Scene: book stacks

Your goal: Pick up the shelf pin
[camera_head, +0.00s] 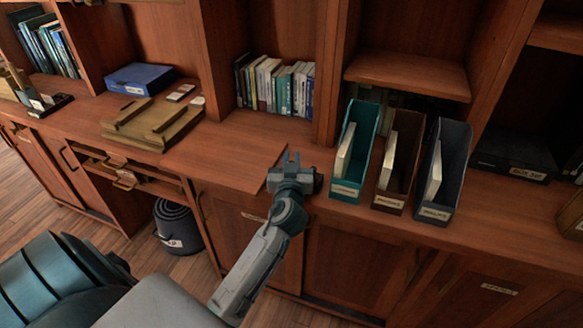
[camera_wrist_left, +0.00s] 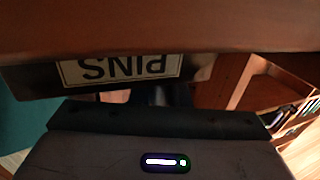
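No shelf pin can be made out in either view. In the left wrist view, an upside-down label reading "PINS" (camera_wrist_left: 122,68) sits on a dark surface just beyond my gripper, close under a brown wooden edge (camera_wrist_left: 150,28). My left gripper (camera_head: 291,160) is at the front edge of the wooden counter (camera_head: 235,150), left of the teal file holder. Two short prongs show at its tip, but the finger gap is too small and dark to judge. Its dark body fills the bottom of the left wrist view. My right gripper is out of view.
A teal file holder (camera_head: 350,180), a brown one (camera_head: 389,201) and a dark grey one (camera_head: 434,208) stand right of my gripper. A wooden tray (camera_head: 120,133) and a blue box (camera_head: 140,79) lie left. A row of books (camera_head: 275,86) stands behind.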

